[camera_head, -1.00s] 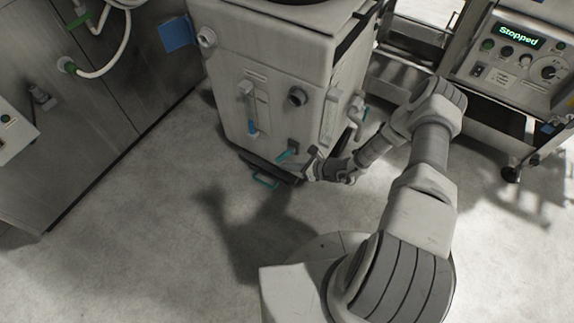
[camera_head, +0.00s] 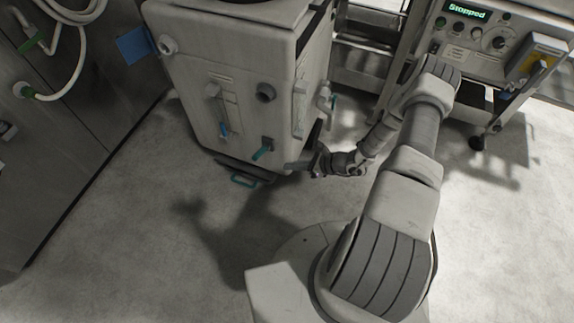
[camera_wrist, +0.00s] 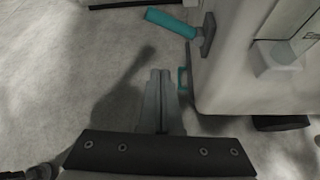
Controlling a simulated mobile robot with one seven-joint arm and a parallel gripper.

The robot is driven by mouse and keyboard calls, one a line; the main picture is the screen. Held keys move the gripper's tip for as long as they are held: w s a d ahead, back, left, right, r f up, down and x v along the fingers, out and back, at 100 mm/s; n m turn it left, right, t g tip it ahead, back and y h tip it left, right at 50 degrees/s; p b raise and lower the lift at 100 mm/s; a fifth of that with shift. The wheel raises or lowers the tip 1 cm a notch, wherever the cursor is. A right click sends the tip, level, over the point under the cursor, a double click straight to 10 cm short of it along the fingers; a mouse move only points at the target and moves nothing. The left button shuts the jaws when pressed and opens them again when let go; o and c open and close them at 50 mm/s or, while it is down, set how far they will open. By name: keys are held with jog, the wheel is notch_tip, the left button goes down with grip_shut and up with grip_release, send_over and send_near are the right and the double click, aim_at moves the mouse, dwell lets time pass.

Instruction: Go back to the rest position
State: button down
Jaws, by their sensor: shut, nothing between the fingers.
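My gripper (camera_wrist: 160,78) is shut and empty in the wrist view, its two fingers together over the floor. In the head view my gripper (camera_head: 290,166) is at the lower right front of the white cabinet (camera_head: 203,75), low down, beside a teal-handled lever (camera_head: 263,148). The wrist view shows a teal handle (camera_wrist: 170,22) ahead of the fingers and the cabinet (camera_wrist: 232,60) to their right. A teal loop handle (camera_head: 244,181) sits at the cabinet's foot, and I cannot tell whether the fingertips touch anything.
A control panel (camera_head: 478,30) reading "Stopped" stands on a metal frame at the back right. A grey metal wall with a white hose (camera_head: 72,92) is on the left. The floor (camera_head: 130,240) between is open.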

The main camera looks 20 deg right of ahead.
dwell(0.4)
notch_tip(320, 180, up, 28)
jog(key=a+n+g+h, duration=0.2)
jog(key=n+g, duration=0.3)
jog(key=n, duration=0.9)
jog(key=s+r+n+t+h, duration=0.2)
jog(key=s+r+n+h, duration=0.3)
jog(key=s+r, duration=0.6)
jog(key=s+r+n+t+h, duration=0.25)
jog(key=s+r+n, duration=0.6)
jog(key=r, duration=0.45)
notch_tip(320, 180, up, 18)
jog(key=p, duration=1.8)
jog(key=shift+m+h, duration=0.35)
jog(key=shift+m, duration=0.1)
jog(key=shift+d+f, duration=0.15)
jog(key=shift+d, duration=0.05)
